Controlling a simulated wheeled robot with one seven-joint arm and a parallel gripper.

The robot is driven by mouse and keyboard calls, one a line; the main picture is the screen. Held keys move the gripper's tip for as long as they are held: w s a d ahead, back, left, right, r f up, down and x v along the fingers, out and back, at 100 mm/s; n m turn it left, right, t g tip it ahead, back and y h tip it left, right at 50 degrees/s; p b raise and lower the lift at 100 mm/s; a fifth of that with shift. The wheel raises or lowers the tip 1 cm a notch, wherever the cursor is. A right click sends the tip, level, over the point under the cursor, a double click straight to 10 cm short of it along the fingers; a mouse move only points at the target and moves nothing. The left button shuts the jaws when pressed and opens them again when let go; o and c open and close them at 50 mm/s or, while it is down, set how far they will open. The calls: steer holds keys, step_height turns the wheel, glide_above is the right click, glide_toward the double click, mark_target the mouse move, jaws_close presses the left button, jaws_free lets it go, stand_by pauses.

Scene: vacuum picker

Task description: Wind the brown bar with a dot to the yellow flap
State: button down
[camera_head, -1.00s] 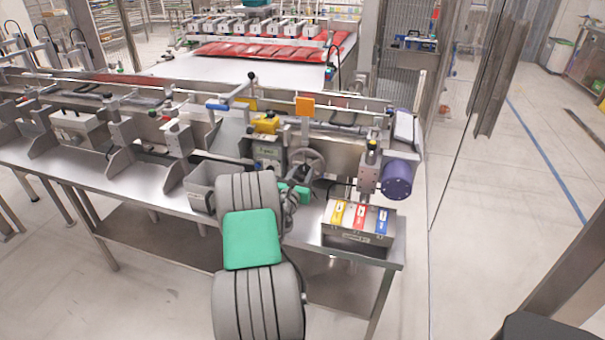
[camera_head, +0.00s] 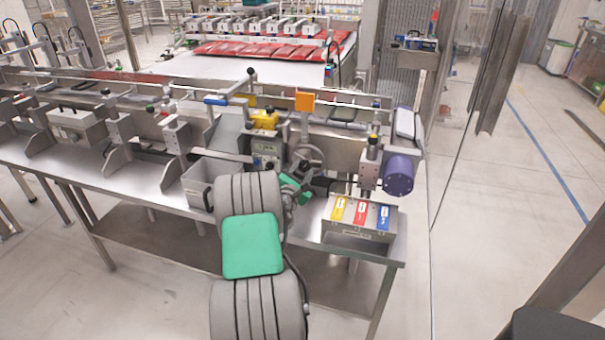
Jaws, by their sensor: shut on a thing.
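My gripper (camera_head: 304,172) is at the lower side of a grey handwheel (camera_head: 308,155) on the front of the machine. It is shut on what looks like the handwheel's handle; my wrist and arm hide most of the grip. A yellow piece (camera_head: 263,119) sits on top of a grey box with a small display, left of the wheel; a second yellow patch (camera_head: 244,100) shows behind it. I cannot tell which one is the flap. An orange flap (camera_head: 304,102) stands on a post above the wheel. I cannot make out a brown bar with a dot for certain.
A control box (camera_head: 358,218) with yellow, red and blue labels stands right of my gripper. A purple motor (camera_head: 398,175) is above it. An open grey bin (camera_head: 202,185) is left of my arm. The steel table (camera_head: 150,201) has clamps along its back.

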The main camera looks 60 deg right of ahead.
steer(key=m+b, duration=0.1)
steer(key=m, duration=0.1)
steer(key=m+b, duration=0.1)
steer(key=shift+f+m, duration=0.2)
steer(key=shift+m, duration=0.2)
steer(key=m+b, duration=0.3)
steer(key=shift+s+f+m, duration=0.1)
steer(key=shift+m, duration=0.2)
steer(key=m+b, duration=0.3)
steer(key=shift+f+m, duration=0.1)
steer(key=shift+m, duration=0.3)
steer(key=m+b, duration=0.3)
steer(key=shift+f+m+b, duration=0.1)
steer(key=shift+m+b, duration=0.2)
steer(key=shift+b, duration=0.05)
steer(key=m+b, duration=0.3)
steer(key=shift+b, duration=0.4)
steer(key=m+b, duration=0.4)
steer(key=shift+f, duration=0.2)
steer(key=m+b, duration=0.4)
steer(key=shift+m+b, duration=0.3)
steer(key=shift+w+r+m+b, duration=0.1)
steer(key=shift+m+b, duration=0.6)
steer(key=shift+m, duration=0.05)
steer(key=shift+w+r+m+b, duration=0.1)
steer(key=shift+m+b, duration=0.55)
steer(key=shift+m, duration=0.1)
